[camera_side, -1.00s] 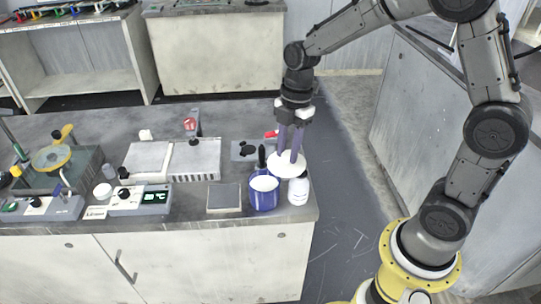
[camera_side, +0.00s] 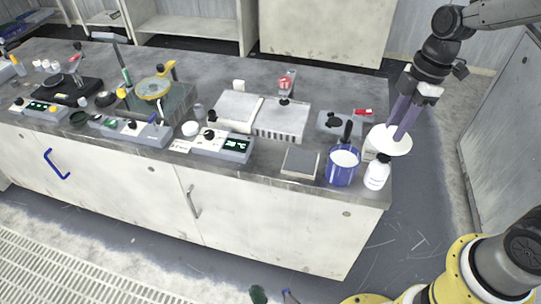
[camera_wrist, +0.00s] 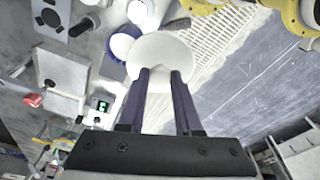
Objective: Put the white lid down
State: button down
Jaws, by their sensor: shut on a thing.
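The white lid (camera_side: 390,141) is a flat round disc. My gripper (camera_side: 399,132) is shut on it and holds it near the right end of the bench. In the side view the lid appears above and behind the white bottle (camera_side: 377,173) and to the right of the blue container (camera_side: 342,174). Part of a pale object (camera_side: 370,151) shows at the lid's left edge, the rest hidden. In the wrist view the lid (camera_wrist: 160,52) sits at my fingertips (camera_wrist: 160,76) and overlaps the blue container (camera_wrist: 122,45) in the picture. I cannot tell its height over the bench.
A flat grey square plate (camera_side: 300,163) lies left of the blue container. A dark tool (camera_side: 347,132) stands up behind that container. A grey plate with black parts (camera_side: 335,122) and a red item (camera_side: 363,112) lie farther back. The bench's right edge is close to the lid.

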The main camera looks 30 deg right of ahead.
jog(key=w+a+f+m, duration=0.1)
jog(key=w+a+f, duration=0.4)
jog(key=w, duration=0.4)
jog(key=w+a+f+m, duration=0.2)
jog(key=w+a+f, duration=0.4)
jog(key=w, duration=0.3)
jog(key=w+a+f+m, duration=0.1)
jog(key=w+a+f, duration=0.4)
jog(key=w+f, duration=0.3)
jog(key=shift+w+a, duration=0.15)
jog(key=shift+w, duration=0.3)
jog(key=shift+w+f, duration=0.15)
jog(key=shift+f, duration=1.65)
jog(key=shift+f, duration=0.1)
jog(key=c, duration=0.6)
grip_release()
